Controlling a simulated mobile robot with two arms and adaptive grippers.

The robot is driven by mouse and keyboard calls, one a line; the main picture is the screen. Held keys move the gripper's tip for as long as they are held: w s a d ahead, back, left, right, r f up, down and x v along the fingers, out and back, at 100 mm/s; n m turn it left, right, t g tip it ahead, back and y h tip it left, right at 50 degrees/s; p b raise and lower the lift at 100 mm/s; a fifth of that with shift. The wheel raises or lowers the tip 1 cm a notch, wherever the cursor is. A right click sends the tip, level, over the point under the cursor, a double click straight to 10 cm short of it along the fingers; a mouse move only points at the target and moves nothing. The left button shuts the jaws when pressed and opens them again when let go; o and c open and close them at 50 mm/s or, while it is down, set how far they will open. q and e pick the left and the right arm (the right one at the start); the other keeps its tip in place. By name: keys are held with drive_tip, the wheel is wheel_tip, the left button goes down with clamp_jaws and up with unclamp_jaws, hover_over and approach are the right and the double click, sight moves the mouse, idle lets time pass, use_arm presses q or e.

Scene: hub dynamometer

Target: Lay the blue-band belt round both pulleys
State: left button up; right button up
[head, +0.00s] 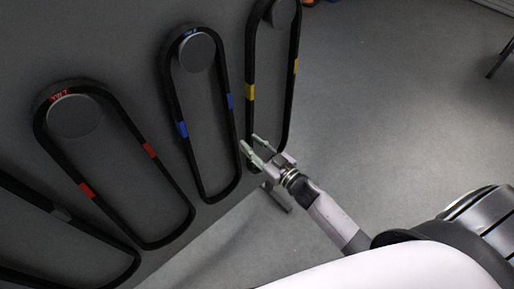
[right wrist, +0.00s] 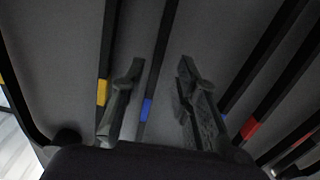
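The blue-band belt (head: 182,130) is a long black loop with blue bands, hanging from a round grey peg (head: 196,53) on the dark panel in the head view. My right gripper (head: 250,143) is in front of the panel, to the right of this belt's lower half and close to the yellow-band belt. In the right wrist view its two fingers are apart, and one strand of the blue-band belt (right wrist: 146,110) shows between them. I cannot tell how far behind the fingertips the strand lies. My left gripper and the pulleys are not in view.
The yellow-band belt (head: 250,92) hangs to the right and the red-band belt (head: 86,190) to the left. A belt with a grey band (head: 61,214) is at the lower left. Open grey floor (head: 390,100) lies to the right of the panel.

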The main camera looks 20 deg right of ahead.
sight(234, 126)
drive_tip(key=shift+b+x, duration=1.2)
drive_tip(key=shift+x, duration=3.65)
drive_tip(key=shift+f, duration=0.1)
drive_tip(key=shift+c, duration=0.5)
clamp_jaws()
drive_tip(key=shift+r+p, duration=0.9)
drive_tip(key=shift+r, duration=0.05)
drive_tip(key=shift+f, duration=0.1)
